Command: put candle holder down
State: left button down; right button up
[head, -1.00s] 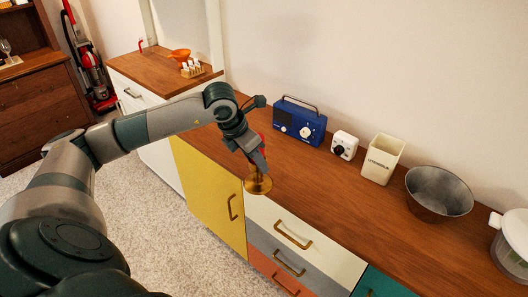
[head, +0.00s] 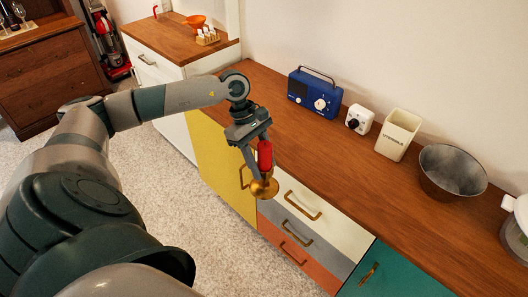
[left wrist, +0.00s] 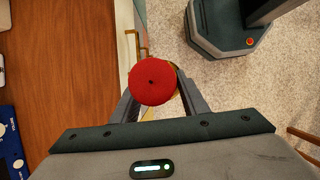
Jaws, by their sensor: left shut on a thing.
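The candle holder (head: 265,188) is brass with a round base and carries a red candle (head: 265,154). My left gripper (head: 258,172) is shut on the candle holder and holds it upright. In the head view it appears in front of the hutch's front edge, over the yellow door and white drawer. In the left wrist view the red candle top (left wrist: 151,82) is seen from above between the fingers, over the floor beside the counter edge. The candle hides most of the holder there. My right gripper is not in view.
The wooden counter (head: 300,150) has clear room along its front. At its back stand a blue radio (head: 314,93), a white timer (head: 359,119), a cream utensils pot (head: 397,134) and a grey metal bowl (head: 452,172). A glass container (head: 516,230) stands at the right.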

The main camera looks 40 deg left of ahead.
aim_at(266, 197)
pick_arm(q)
jog(key=s+d+f+m+g+y, duration=0.2)
jog(key=s+d+m, duration=0.1)
jog(key=d+m, duration=0.6)
jog(key=s+d+f+m+g+y, duration=0.2)
jog(key=s+d+f+m, duration=0.1)
jog(key=d+m, duration=0.5)
jog(key=shift+s+d+f+m+y, duration=0.3)
jog(key=shift+s+d+m, duration=0.1)
jog(key=shift+s, duration=0.35)
jog(key=shift+a, duration=0.1)
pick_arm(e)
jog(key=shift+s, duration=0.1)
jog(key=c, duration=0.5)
pick_arm(q)
jog(key=shift+s+g, duration=0.15)
jog(key=shift+g, duration=0.15)
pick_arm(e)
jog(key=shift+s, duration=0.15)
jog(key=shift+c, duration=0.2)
